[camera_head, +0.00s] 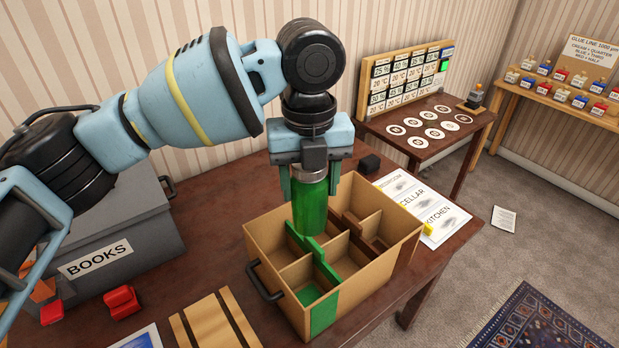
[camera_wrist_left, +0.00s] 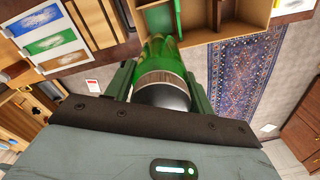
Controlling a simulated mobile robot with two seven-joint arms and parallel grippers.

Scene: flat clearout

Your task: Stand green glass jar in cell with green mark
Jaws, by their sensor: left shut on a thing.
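The green glass jar (camera_head: 310,205) is upright in my left gripper (camera_head: 310,185), which is shut on it near the lid. The jar also shows in the left wrist view (camera_wrist_left: 160,62), between the fingers of the left gripper (camera_wrist_left: 160,82). The cardboard divided crate (camera_head: 375,285) stands on the table below. The jar's lower end overlaps the crate's back left cells in the head view; how deep it sits cannot be told. The green mark (camera_head: 324,314) is on the crate's front corner, and green also covers divider edges by the front left cell. My right gripper is not in view.
A grey BOOKS box (camera_head: 110,245) stands left of the crate, with a red object (camera_head: 122,302) before it. Wooden slats (camera_head: 215,322) lie in front. Labelled cards (camera_head: 425,205) and a small black block (camera_head: 369,163) lie behind right. The crate has a black handle (camera_head: 265,283) on its left.

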